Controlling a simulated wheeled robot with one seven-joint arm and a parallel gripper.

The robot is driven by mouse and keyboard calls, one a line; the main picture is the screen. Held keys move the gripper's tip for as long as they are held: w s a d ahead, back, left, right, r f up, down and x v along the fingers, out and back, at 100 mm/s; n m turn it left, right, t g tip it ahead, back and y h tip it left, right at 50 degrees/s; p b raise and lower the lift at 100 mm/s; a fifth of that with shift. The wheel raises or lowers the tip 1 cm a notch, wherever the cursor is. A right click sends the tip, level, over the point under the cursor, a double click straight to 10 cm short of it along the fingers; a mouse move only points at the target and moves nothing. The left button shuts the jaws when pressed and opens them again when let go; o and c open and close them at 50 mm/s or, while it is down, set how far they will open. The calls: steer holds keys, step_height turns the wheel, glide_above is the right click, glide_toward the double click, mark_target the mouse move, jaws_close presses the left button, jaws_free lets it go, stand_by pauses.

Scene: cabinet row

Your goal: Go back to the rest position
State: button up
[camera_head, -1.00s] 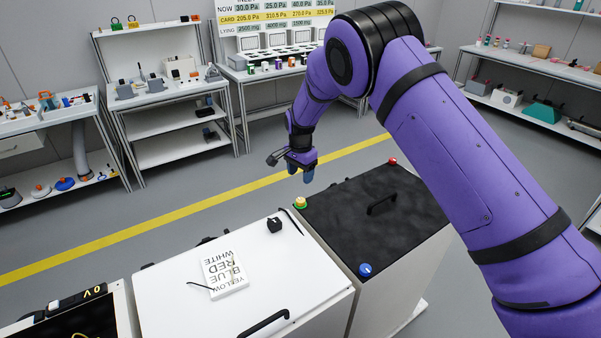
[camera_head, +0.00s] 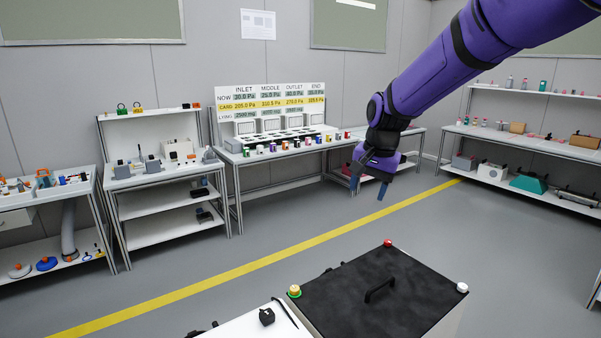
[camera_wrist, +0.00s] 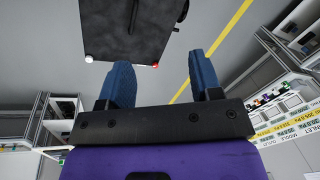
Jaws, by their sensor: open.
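My gripper (camera_head: 370,188) hangs from my purple arm in the right half of the head view, above the grey floor and beyond the black-topped cabinet (camera_head: 340,300). Its two blue fingers are apart and empty, pointing down. In the wrist view my gripper (camera_wrist: 158,80) also shows open, with nothing between the fingers. The black cabinet top (camera_wrist: 125,30) shows beyond the fingers in that view.
The black top carries a handle (camera_head: 379,288), a yellow button (camera_head: 294,291), a red button (camera_head: 388,243) and a white button (camera_head: 462,287). A white cabinet (camera_head: 250,325) stands left of it. Workbenches (camera_head: 285,149) line the wall. Open floor and a yellow line (camera_head: 250,265) lie between.

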steer(key=s+d+r+n+t, duration=0.1)
steer(key=s+d+r, duration=0.4)
steer(key=s, duration=0.4)
steer(key=s+d+r+n+t, duration=0.1)
steer(key=s+d+r+n, duration=0.1)
steer(key=s+d+r, duration=0.45)
steer(key=s+d+f+n, duration=0.1)
steer(key=s+f, duration=0.1)
steer(key=s, duration=0.7)
steer(key=s+d+f+n+t+h, duration=0.1)
steer(key=s+d, duration=0.1)
steer(key=s, duration=0.7)
steer(key=shift+s+f, duration=0.4)
steer(key=shift+d, duration=0.1)
